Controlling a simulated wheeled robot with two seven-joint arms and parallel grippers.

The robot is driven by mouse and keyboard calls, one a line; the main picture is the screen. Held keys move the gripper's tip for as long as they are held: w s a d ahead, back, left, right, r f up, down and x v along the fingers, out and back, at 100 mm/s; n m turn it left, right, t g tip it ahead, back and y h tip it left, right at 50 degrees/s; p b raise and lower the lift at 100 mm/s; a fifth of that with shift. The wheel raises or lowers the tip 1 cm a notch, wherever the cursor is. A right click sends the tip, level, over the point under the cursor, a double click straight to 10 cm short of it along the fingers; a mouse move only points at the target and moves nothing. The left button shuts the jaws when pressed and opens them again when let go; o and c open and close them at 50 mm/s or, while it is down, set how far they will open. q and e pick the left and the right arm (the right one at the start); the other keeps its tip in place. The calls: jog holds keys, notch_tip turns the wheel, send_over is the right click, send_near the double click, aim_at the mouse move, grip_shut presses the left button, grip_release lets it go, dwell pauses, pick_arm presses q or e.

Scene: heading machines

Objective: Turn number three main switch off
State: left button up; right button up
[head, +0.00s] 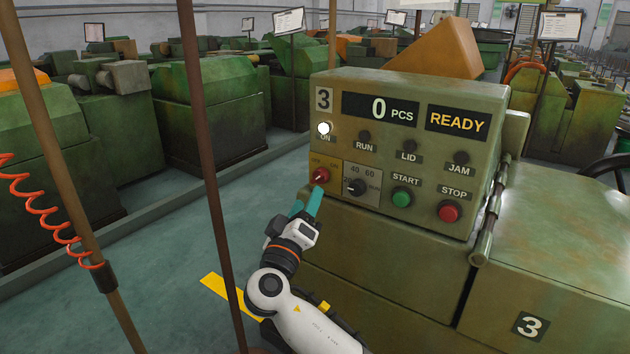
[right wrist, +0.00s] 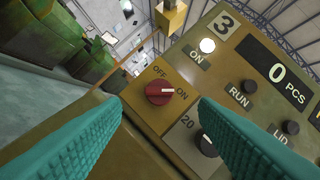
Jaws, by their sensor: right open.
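The number three control panel (head: 410,150) is a green box with a "3" plate, a display reading 0 PCS and a READY sign. Its main switch (head: 321,175) is a red rotary knob at the lower left with OFF and ON labels. In the right wrist view the red knob (right wrist: 168,93) has its white mark pointing toward ON. The ON lamp (head: 324,128) above it glows white. My right gripper (head: 308,200) is just below and in front of the knob. Its teal fingers (right wrist: 160,125) are open, with the knob between and beyond them, apart from both. My left gripper is not in view.
A black speed dial (head: 355,187) sits right beside the red switch. The green START button (head: 402,197) and red STOP button (head: 449,211) are further right. Thin brown posts (head: 205,150) stand left of my arm. Open floor (head: 180,240) lies to the left.

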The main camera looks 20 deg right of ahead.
aim_at(316, 181)
jog(key=p+x, duration=0.1)
jog(key=x, duration=0.5)
jog(key=shift+w+d, duration=0.15)
jog(key=shift+w, duration=0.1)
jog(key=c, duration=1)
